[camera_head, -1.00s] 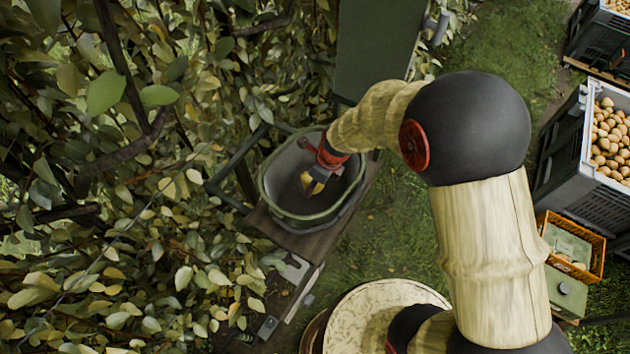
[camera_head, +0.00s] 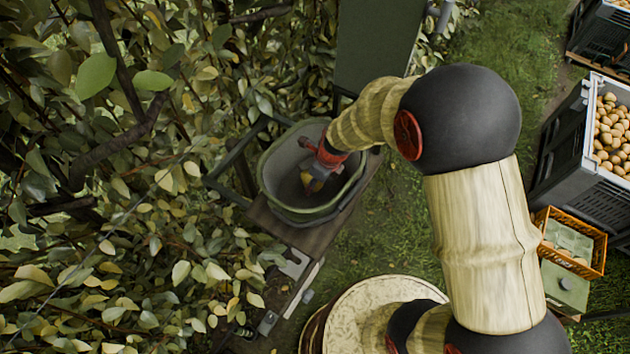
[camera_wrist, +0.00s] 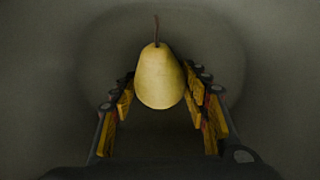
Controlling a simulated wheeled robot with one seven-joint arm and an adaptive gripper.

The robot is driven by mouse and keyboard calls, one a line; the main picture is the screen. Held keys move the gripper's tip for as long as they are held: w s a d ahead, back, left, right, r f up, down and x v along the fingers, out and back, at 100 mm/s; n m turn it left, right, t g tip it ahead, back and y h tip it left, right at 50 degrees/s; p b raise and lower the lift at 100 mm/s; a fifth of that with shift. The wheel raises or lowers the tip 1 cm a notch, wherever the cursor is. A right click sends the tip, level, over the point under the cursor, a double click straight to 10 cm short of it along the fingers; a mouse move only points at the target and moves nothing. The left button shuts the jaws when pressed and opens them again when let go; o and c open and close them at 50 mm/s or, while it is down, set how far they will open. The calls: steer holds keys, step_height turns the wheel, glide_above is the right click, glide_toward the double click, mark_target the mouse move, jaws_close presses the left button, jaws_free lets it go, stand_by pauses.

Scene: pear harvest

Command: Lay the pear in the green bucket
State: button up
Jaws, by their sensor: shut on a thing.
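The green bucket (camera_head: 268,180) stands on a wooden board beside the foliage. My gripper (camera_head: 312,185) reaches down inside its rim. In the wrist view my gripper (camera_wrist: 160,100) has its yellow-padded fingers on both sides of a yellow-green pear (camera_wrist: 159,78) and is shut on it. The pear is upright in that view, its stem at the top. The bucket's grey inside (camera_wrist: 50,80) fills the view around the pear. Whether the pear touches the bottom, I cannot tell. In the head view the pear is hardly distinguishable within the shaded bucket.
Dense leafy branches (camera_head: 110,200) fill the left side. A dark green panel (camera_head: 375,50) rises behind the bucket. Grass (camera_head: 395,215) lies between.

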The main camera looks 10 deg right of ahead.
steer(key=shift+f, duration=0.4)
stand_by(0.5)
steer(key=o, duration=1.3)
steer(key=shift+o, duration=0.2)
steer(key=shift+r, duration=0.1)
steer(key=v, duration=1.1)
steer(key=shift+d+r, duration=0.15)
steer(key=shift+r, duration=0.2)
